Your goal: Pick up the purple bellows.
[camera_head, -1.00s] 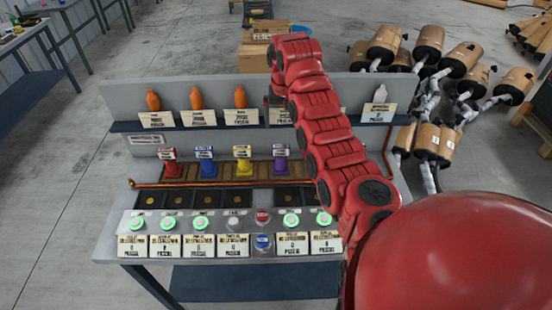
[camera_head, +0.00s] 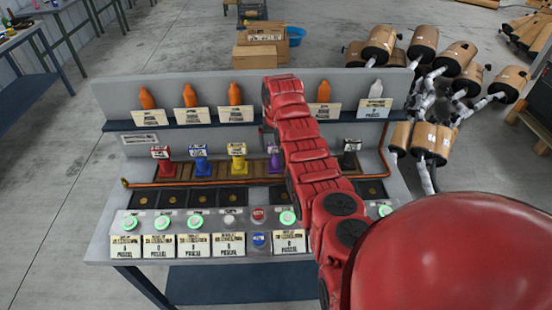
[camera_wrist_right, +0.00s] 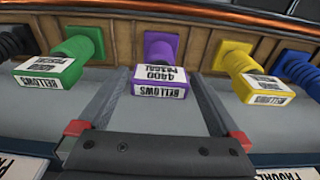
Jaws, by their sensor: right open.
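The purple bellows (camera_wrist_right: 159,55) stands upright on the rack in the middle of the right wrist view, with a label reading BELLOWS. In the head view the purple bellows (camera_head: 275,163) shows just left of my red right arm, partly covered by it. My right gripper (camera_wrist_right: 164,78) is open, with its two grey fingers pointing toward the purple bellows, one on each side of it. I cannot tell whether they touch it. In the head view the right gripper is largely hidden by the arm. My left gripper is not in view.
Green (camera_wrist_right: 77,55), yellow (camera_wrist_right: 234,60) and blue (camera_wrist_right: 297,66) bellows flank the purple one. A red bellows (camera_head: 161,167) is further left and a black one (camera_head: 348,160) right. Orange bottles (camera_head: 190,96) stand on the upper shelf. A copper pipe (camera_head: 145,185) edges the rack.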

